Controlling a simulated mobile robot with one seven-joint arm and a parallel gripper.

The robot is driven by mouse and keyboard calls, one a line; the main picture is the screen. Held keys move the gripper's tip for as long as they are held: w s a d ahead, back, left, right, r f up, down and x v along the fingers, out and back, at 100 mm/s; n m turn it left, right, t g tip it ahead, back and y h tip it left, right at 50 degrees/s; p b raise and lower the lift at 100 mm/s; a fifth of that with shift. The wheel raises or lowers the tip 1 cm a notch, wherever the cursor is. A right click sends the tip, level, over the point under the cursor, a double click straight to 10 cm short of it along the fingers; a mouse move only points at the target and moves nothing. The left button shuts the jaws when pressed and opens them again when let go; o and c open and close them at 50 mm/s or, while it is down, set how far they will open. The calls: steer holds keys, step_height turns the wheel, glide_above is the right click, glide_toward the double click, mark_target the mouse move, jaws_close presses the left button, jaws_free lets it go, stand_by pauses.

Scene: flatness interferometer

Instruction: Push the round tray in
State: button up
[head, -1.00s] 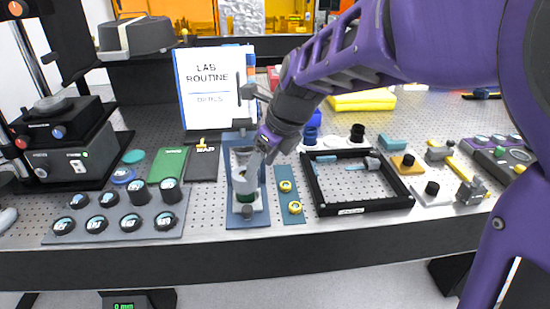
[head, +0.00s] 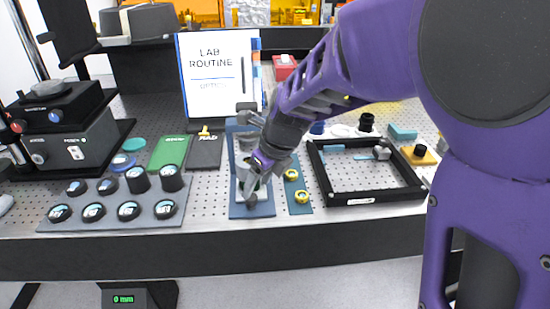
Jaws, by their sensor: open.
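A black instrument (head: 75,140) with knobs and a switch stands at the far left of the bench. A round grey disc (head: 46,88) lies on its upper part; I cannot tell for sure whether it is the round tray, or how far in it sits. My gripper (head: 246,182) is open at the middle of the bench, pointing down and left. It is over a blue stand (head: 250,211), well to the right of the instrument, and partly hides the stand. I cannot tell whether they touch.
A grey board (head: 110,222) with several dark round optics lies in front of the instrument. A green mat (head: 168,153) and a white binder (head: 218,70) are near the middle. A black frame (head: 370,197) is right of my gripper. My arm hides the right side.

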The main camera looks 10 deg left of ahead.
mark_target(252, 197)
steer(key=shift+b+x, duration=1.75)
steer(key=shift+x, duration=0.75)
steer(key=shift+d, duration=0.1)
jaws_close()
